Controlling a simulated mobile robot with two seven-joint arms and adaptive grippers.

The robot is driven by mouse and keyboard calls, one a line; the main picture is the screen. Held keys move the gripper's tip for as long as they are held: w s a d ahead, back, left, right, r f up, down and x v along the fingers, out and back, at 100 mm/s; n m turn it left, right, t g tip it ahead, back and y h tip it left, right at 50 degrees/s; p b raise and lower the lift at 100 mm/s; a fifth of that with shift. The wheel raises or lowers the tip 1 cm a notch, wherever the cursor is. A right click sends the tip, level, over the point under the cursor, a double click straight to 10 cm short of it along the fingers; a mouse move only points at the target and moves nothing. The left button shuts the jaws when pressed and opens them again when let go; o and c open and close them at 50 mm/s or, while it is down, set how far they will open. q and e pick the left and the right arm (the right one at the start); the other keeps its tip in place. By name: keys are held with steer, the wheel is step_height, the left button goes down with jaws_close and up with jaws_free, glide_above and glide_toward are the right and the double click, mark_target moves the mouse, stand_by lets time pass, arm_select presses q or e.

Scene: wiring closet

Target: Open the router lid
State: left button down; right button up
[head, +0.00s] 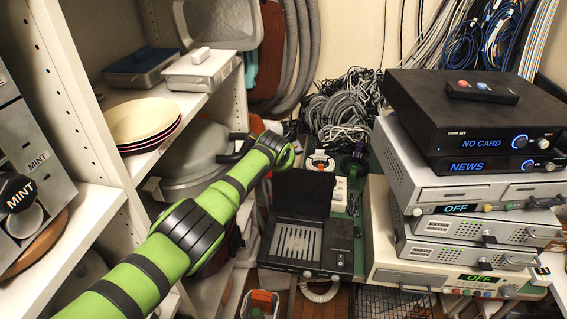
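A black box-shaped device (283,263), which looks like the router, sits low in the middle of the head view. A pale slatted grille (297,243) shows in its top, and a narrower black section stands at its right. A flat dark panel (303,192) rises at its back edge and looks like a lid tilted up. My green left arm comes in from the lower left. My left gripper (238,148) seems to be the dark shape beside the arm's end, left of and behind the device, apart from it. Its fingers are unclear. My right gripper is out of view.
A stack of grey and black equipment (459,187) stands close on the right, with a remote (482,92) on top. White shelves with plates (141,119) and lidded dishes (199,68) line the left. Tangled cables (345,105) lie behind. A wire basket (392,303) is in front.

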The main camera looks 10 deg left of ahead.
arm_select(q)
steer(key=shift+r, duration=0.2)
steer(key=c, duration=1.3)
jaws_free()
steer(key=shift+v, duration=6)
